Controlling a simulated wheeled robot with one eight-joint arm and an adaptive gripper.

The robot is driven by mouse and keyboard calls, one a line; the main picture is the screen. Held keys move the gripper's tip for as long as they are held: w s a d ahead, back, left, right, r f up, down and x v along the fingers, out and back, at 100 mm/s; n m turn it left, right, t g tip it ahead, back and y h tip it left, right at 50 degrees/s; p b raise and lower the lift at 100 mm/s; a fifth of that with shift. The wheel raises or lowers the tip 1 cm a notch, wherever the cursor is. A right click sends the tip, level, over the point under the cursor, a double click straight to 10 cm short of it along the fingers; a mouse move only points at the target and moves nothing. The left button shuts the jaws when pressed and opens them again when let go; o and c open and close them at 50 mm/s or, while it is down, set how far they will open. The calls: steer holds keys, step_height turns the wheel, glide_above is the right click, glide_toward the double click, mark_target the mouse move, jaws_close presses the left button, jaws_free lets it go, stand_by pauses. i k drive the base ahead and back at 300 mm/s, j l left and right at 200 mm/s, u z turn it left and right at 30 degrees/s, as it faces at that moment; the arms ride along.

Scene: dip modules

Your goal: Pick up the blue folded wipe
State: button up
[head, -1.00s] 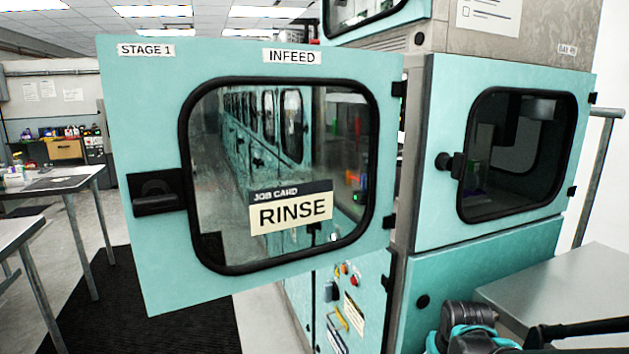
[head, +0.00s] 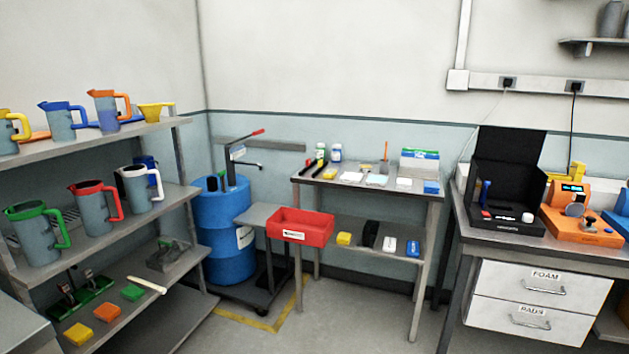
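A thicker blue block (head: 431,187) sits at the table's right end. At this size I cannot be sure which blue piece is the folded wipe. My gripper is not in view.
A red bin (head: 302,227) and a blue drum (head: 226,225) stand left of the table. Shelves of jugs (head: 95,208) fill the left. A bench with an open black case (head: 507,190) and white drawers (head: 541,297) stands right. The floor (head: 340,325) in front is clear.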

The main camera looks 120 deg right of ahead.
mark_target(431, 187)
steer(key=k+z, duration=0.1)
steer(key=z, duration=0.75)
steer(key=k+z, duration=0.15)
steer(key=z, duration=0.3)
steer(key=l+z, duration=0.15)
steer(key=z, duration=0.25)
steer(key=j+z, duration=0.1)
steer(key=z, duration=0.35)
steer(key=i+j+z, duration=0.1)
steer(key=z, duration=0.4)
steer(key=j+z, duration=0.1)
steer(key=z, duration=0.35)
steer(key=j+z, duration=0.1)
steer(key=z, duration=0.4)
steer(key=j+z, duration=0.1)
steer(key=z, duration=0.35)
steer(key=j+z, duration=0.1)
steer(key=z, duration=0.35)
steer(key=k+z, duration=0.1)
steer(key=z, duration=0.4)
